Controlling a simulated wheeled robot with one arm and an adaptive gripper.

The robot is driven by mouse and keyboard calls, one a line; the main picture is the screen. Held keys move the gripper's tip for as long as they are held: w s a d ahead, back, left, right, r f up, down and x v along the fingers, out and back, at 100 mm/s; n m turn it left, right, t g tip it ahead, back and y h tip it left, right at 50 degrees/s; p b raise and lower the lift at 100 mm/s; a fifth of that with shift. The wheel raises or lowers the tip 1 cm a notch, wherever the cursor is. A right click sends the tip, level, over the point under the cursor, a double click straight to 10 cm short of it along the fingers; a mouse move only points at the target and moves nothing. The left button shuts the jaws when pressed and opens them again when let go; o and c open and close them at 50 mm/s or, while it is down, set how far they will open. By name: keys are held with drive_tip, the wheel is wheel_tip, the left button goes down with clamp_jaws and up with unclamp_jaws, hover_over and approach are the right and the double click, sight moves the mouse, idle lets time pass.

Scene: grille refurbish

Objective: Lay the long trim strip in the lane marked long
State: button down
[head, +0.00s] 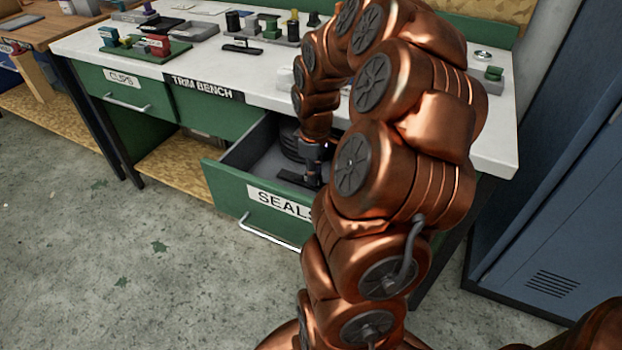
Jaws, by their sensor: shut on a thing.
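My gripper (313,172) is down inside the open drawer labelled SEALS (228,198), near its front wall. It is shut on a dark, flat, narrow piece (291,179) low in the drawer. The piece's full length and its contact with the drawer floor are hard to make out, and my arm hides its right side. I cannot tell whether it is the long trim strip. No lane marked long can be read in this view.
Dark coiled seals (290,147) lie behind my gripper in the drawer. The bench top (215,58) holds several small fixtures and blocks. The CLIPS drawer (125,92) is shut. A blue cabinet (545,200) stands at right. The floor at left is clear.

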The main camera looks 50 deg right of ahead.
drive_tip(key=shift+f, duration=0.1)
drive_tip(key=c, duration=0.5)
unclamp_jaws()
drive_tip(key=shift+c, duration=0.2)
idle(0.3)
drive_tip(key=shift+r+p, duration=1.35)
drive_tip(key=shift+r, duration=2.2)
